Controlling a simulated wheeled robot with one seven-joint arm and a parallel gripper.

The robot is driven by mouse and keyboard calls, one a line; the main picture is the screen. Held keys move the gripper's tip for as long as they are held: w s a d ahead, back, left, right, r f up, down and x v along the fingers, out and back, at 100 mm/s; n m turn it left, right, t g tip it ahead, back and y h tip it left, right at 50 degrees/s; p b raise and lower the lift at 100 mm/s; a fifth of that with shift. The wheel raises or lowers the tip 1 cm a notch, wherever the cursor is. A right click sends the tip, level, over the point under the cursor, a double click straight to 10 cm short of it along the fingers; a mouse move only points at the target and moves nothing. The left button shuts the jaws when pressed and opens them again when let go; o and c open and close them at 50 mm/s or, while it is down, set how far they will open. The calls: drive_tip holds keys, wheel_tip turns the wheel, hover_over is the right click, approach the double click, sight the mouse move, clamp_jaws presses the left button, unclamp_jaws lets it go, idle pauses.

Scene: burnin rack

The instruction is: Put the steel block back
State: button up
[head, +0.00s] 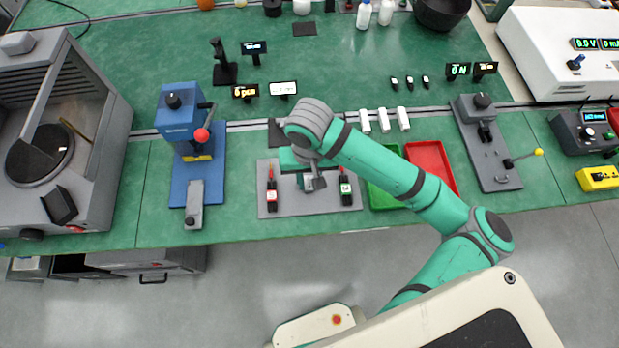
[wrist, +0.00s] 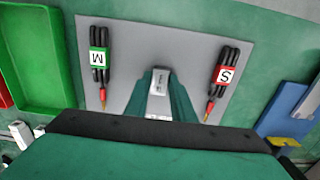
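The steel block (wrist: 159,82) is a small pale grey block with a marking on top. In the wrist view it sits between the two green fingers of my gripper (wrist: 160,98), which close against its sides. In the head view my gripper (head: 311,182) is low over the middle of the grey mat (head: 290,206), and the arm hides much of the block there. I cannot tell whether the block touches the mat.
A red-labelled probe set marked S (head: 271,192) and a green-labelled one marked M (head: 345,188) flank my gripper on the mat. A green tray (head: 382,200) and a red tray (head: 432,160) lie to the right. A blue press (head: 185,125) stands left.

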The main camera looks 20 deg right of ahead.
sight(309, 183)
drive_tip(key=shift+o, duration=1.2)
drive_tip(key=shift+a, duration=0.1)
drive_tip(key=shift+w, duration=0.1)
drive_tip(key=shift+w+r, duration=0.1)
drive_tip(key=shift+r, duration=0.05)
wheel_tip(309, 183, up, 12)
